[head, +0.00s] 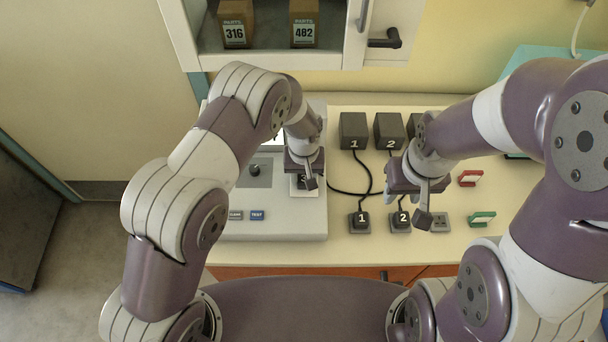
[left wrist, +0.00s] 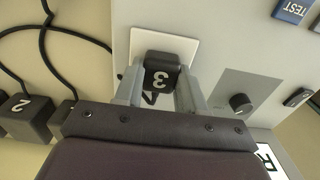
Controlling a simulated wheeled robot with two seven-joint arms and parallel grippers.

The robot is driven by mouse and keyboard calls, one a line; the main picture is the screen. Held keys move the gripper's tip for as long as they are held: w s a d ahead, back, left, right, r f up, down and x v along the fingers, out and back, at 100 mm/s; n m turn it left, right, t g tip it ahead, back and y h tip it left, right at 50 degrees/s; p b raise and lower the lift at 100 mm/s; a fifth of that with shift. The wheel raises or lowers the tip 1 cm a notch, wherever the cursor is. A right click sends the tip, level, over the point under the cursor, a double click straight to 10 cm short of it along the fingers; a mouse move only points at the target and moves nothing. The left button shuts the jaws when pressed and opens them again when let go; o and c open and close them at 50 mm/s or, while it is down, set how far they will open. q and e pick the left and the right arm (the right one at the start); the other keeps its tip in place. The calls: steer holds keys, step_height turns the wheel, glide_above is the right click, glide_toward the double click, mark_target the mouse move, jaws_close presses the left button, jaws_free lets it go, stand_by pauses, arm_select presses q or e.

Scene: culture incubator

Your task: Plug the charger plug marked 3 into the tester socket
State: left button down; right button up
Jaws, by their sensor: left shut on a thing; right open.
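The charger plug marked 3 (left wrist: 160,77) is a dark block with a white number. My left gripper (left wrist: 160,90) is shut on it, one finger on each side. The plug is over the white square plate of the tester (left wrist: 192,45); its body hides the socket, so I cannot tell whether it is seated. In the head view my left gripper (head: 304,181) covers most of the plug, on the right part of the grey tester (head: 285,218). My right gripper (head: 422,203) is open and empty, above the table near the plug marked 2 (head: 401,219).
Plug 1 (head: 360,220) and plug 2 sit in holders on the table, with black cables to charger boxes 1 (head: 354,130) and 2 (head: 389,130). An empty-looking holder (head: 440,222) is right of them. Red (head: 470,178) and green (head: 482,218) brackets lie further right.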

arm_select(q)
steer(key=c, duration=0.6)
jaws_free()
steer(key=shift+r+b, duration=1.75)
steer(key=shift+r, duration=4.55)
